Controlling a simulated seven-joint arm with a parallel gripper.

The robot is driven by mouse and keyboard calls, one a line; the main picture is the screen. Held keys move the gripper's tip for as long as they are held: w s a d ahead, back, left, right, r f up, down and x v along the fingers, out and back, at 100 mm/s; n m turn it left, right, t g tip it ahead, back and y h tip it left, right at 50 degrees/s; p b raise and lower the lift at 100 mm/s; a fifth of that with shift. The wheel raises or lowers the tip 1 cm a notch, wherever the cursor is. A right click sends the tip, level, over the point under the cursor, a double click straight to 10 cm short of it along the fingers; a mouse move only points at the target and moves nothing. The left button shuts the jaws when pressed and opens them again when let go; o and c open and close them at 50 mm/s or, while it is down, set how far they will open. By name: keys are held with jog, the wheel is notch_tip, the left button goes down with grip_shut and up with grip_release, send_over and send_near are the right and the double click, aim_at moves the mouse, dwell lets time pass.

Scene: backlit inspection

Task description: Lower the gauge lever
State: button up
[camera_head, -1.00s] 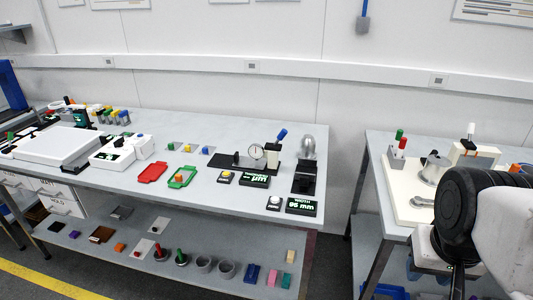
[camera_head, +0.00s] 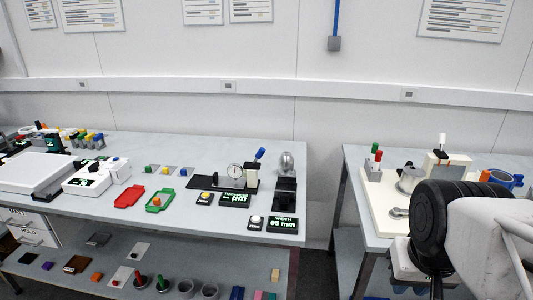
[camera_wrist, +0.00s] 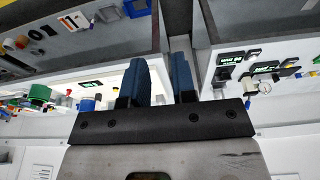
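The gauge stand (camera_head: 251,178) stands near the right end of the long table in the head view, with a round white dial (camera_head: 235,171). The blue-handled gauge lever (camera_head: 260,154) points up and slightly right from its top. The dial also shows small and upside down in the wrist view (camera_wrist: 264,88). My gripper (camera_wrist: 161,68) is open, with two blue-padded fingers apart and nothing between them. It is well away from the gauge. The head view shows only my arm's links at the right, not the fingertips.
A green-lit µm display (camera_head: 235,199) and a yellow-button box (camera_head: 205,198) stand in front of the gauge. A black fixture (camera_head: 285,193) is close on its right. A red tray (camera_head: 129,197) and green tray (camera_head: 160,200) lie left. A gap separates the second table (camera_head: 372,214).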

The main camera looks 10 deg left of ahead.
jog(key=shift+w, duration=0.45)
grip_shut()
jog(key=w+a+f+n+t+y, duration=0.1)
jog(key=w+a+n+t, duration=0.2)
jog(key=w, duration=0.8)
jog(key=w+a+f+n+t, duration=0.2)
jog(key=w+a+n+t, duration=0.1)
jog(key=w, duration=0.8)
jog(key=w+a+f+n+t+y, duration=0.1)
jog(key=w+a+n+t, duration=0.2)
jog(key=w, duration=0.8)
jog(key=w+a+f+n+t+y, duration=0.3)
jog(key=w+a+f+n+y, duration=0.1)
jog(key=a, duration=0.4)
jog(key=w+a+f+n+t+y, duration=0.3)
jog(key=w+a+f+n, duration=0.3)
jog(key=a, duration=0.3)
jog(key=shift+w+f+t+y, duration=0.4)
jog(key=shift+w+f+y, duration=0.4)
jog(key=shift+f+y, duration=0.1)
